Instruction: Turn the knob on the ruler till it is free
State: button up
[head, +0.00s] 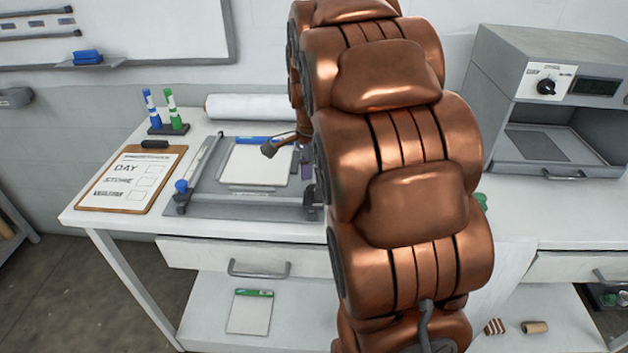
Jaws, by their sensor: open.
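A grey board device (212,196) lies on the white table, with a sheet of paper on it. A pale ruler-like bar (205,158) runs along its left side, and another bar crosses its front. A blue knob (181,187) stands at the front left corner, where the bars meet. My gripper (270,149) shows only in part, as a dark finger above the back of the paper. It is apart from the blue knob, to its right and farther back. My copper arm hides the rest of the gripper and the board's right edge.
A clipboard (131,180) lies left of the board. Blue and green markers (160,112) stand in a holder behind it. A white roll (250,107) lies at the back. A grey machine with a dial (547,87) stands at right. A drawer handle (259,270) sticks out below the tabletop.

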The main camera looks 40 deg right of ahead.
jog(key=shift+f, duration=0.45)
jog(key=shift+c, duration=0.5)
grip_shut()
